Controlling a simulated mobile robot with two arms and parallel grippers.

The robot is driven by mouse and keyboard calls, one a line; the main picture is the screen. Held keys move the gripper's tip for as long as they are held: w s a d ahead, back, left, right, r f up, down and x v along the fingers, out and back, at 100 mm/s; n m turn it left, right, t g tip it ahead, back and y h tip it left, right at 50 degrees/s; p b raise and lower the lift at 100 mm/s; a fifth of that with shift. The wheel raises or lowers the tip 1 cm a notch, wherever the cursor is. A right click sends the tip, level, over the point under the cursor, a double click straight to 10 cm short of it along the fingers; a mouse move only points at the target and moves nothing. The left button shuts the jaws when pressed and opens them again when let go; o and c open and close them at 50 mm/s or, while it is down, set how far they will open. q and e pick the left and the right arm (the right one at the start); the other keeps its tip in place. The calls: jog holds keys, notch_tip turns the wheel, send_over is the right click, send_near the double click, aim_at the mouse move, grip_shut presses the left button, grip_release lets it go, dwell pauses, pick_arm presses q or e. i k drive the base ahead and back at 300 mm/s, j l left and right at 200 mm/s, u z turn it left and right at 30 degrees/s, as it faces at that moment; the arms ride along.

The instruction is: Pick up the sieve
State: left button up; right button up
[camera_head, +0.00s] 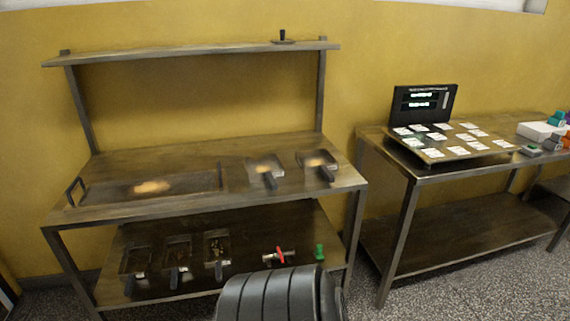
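No piece is clearly recognisable as the sieve at this distance. Two square, shallow pieces with dark handles lie on the right part of the left table's top: a left one (264,164) and a right one (312,159). Both have something pale orange in the middle, and their handles point toward the front. I cannot tell whether either is the sieve. A long flat tray (115,188) with upright end handles and an orange-brown patch lies to their left. Neither of my grippers is in view.
The left table's lower shelf (225,272) holds several small dark pans, a red-handled piece (281,256) and a green piece (319,252). A small dark object (283,38) stands on the upper shelf. The right table (400,168) carries cards and a black panel (424,103).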

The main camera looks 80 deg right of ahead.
aim_at(320, 166)
jog(key=l+z, duration=0.15)
jog(key=z, duration=0.3)
jog(key=l+z, duration=0.15)
jog(key=z, duration=0.3)
jog(key=l+z, duration=0.15)
jog(key=z, duration=0.3)
jog(key=l+z, duration=0.2)
jog(key=z, duration=0.25)
jog(key=l+z, duration=0.15)
jog(key=z, duration=0.3)
jog(key=i+l, duration=0.2)
jog(key=i+l+z, duration=0.15)
jog(key=l, duration=0.3)
